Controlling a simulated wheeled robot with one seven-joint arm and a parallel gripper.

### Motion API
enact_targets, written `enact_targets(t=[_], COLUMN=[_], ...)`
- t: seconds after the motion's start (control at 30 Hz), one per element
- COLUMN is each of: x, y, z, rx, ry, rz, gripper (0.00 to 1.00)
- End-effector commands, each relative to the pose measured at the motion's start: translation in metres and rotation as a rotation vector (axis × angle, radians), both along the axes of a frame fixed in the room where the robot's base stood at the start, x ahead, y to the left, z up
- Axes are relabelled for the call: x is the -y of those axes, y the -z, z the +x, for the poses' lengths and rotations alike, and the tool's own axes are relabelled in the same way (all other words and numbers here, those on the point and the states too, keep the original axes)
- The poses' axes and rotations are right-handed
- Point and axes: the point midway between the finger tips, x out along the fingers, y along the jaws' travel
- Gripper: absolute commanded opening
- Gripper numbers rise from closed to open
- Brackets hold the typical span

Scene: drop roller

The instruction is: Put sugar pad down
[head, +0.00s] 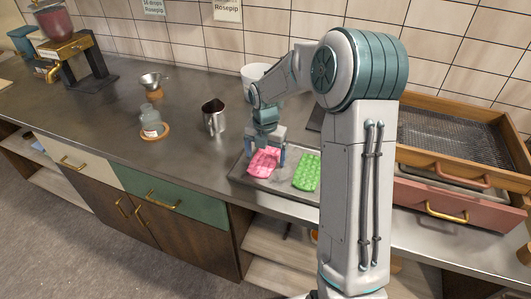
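A pink bumpy pad (264,164) is at the left part of a grey tray (240,174) on the counter. My gripper (266,154) points down over it, with one finger at each side of the pad, and looks shut on it. I cannot tell whether the pad's underside touches the tray. A green bumpy pad (308,172) lies on the tray to the right, apart from the pink one. Neither pad bears a readable name, so which one is the sugar pad is unclear. My arm hides the tray's right part.
A steel jug (213,116), a glass bottle (151,121) on a round wooden coaster and a funnel (153,82) stand to the left. A white container (256,73) is behind my gripper. A wooden-framed mesh tray (450,135) is at right. The counter's left front is clear.

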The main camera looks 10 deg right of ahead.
Motion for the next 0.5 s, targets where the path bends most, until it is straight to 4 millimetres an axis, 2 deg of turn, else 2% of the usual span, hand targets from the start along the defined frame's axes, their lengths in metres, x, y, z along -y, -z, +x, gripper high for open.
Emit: enact_targets(t=[0.27, 0.37, 0.5], x=[0.0, 0.0, 0.001], y=[-0.006, -0.019, -0.048], z=[0.0, 0.001, 0.001], rx=[0.002, 0.004, 0.006], ry=[0.0, 0.001, 0.002], rz=[0.0, 0.0, 0.0], gripper=[0.89, 0.89, 0.89])
